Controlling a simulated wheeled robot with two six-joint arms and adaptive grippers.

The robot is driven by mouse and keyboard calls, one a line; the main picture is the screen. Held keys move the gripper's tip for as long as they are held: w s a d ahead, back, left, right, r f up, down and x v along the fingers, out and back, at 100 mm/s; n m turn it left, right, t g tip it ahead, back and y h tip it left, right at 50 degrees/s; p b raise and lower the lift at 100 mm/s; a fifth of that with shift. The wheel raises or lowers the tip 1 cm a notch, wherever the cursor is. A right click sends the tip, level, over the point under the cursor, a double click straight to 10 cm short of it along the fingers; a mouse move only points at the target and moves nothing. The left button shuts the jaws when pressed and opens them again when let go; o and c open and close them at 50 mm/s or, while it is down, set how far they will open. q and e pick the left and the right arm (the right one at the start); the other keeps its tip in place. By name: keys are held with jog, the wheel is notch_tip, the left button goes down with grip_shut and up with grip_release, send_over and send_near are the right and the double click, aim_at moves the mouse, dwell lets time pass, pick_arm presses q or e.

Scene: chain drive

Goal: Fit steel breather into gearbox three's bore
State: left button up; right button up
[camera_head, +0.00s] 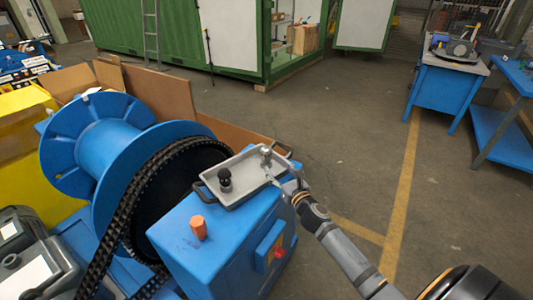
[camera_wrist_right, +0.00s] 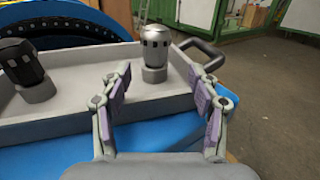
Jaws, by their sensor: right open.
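The steel breather (camera_head: 266,154) stands upright at the far right end of a grey tray (camera_head: 238,193). My left gripper is out of view. No open bore and no gearbox number is discernible.
The tray sits on a blue housing (camera_head: 200,261) with an orange plug (camera_head: 198,228) on top and a red button. A chain (camera_head: 128,207) and large blue drum (camera_head: 100,153) stand left. A tray handle (camera_wrist_right: 203,52) rises behind the steel breather.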

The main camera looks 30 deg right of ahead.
aim_at(268, 155)
jog(key=shift+w+a+r+p, duration=0.1)
jog(key=shift+w+r+p, duration=0.35)
jog(key=shift+w, duration=0.1)
jog(key=w, duration=0.2)
jog(key=w+p, duration=0.1)
jog(key=w, duration=0.1)
jog(key=shift+w+a+f, duration=0.1)
jog(key=shift+a+f, duration=0.05)
jog(key=shift+a, duration=0.05)
jog(key=shift+w, duration=0.2)
jog(key=shift+s, duration=0.1)
jog(key=shift+c, duration=0.9)
grip_shut()
jog(key=shift+r+p, duration=0.4)
jog(key=shift+p, duration=0.15)
pick_arm(q)
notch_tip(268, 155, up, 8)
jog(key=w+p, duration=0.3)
jog(key=p, duration=0.1)
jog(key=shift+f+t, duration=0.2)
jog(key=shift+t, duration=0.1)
pick_arm(e)
jog(key=s+d+r, duration=0.3)
jog(key=s+r, duration=0.9)
jog(key=s, duration=0.1)
jog(key=shift+s+d, duration=0.25)
jog(key=shift+d, duration=0.15)
